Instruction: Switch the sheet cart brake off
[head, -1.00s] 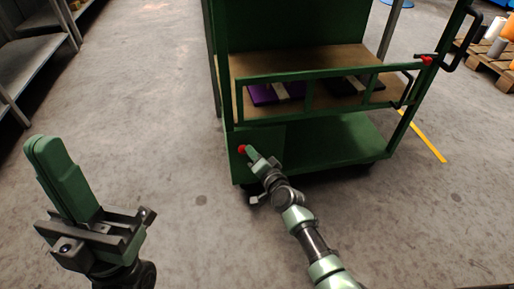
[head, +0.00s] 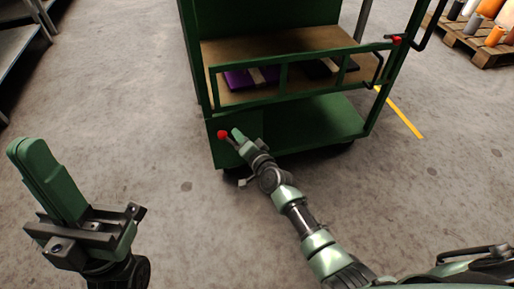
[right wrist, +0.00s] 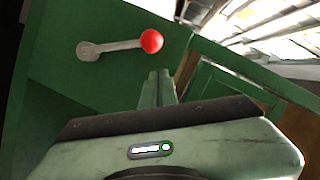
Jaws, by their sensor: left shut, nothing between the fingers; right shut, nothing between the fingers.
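The green sheet cart (head: 290,145) stands ahead of me in the head view. Its brake lever has a red knob (head: 222,134) at the cart's lower left corner. In the right wrist view the grey lever (right wrist: 110,46) lies nearly level across a green panel, with its red knob (right wrist: 151,41) at the right end. My right gripper (head: 237,133) is shut and empty, its tips just right of the knob in the head view. In the right wrist view its tips (right wrist: 160,74) are below the knob, with a visible gap. My left gripper (head: 25,146) is shut and empty, far from the cart.
Purple (head: 245,79) and dark sheets lie on the cart's wooden shelf behind a green rail (head: 300,92). A pallet (head: 480,45) with rolls stands at the far right, and grey shelving (head: 22,45) at the far left. The floor between is clear.

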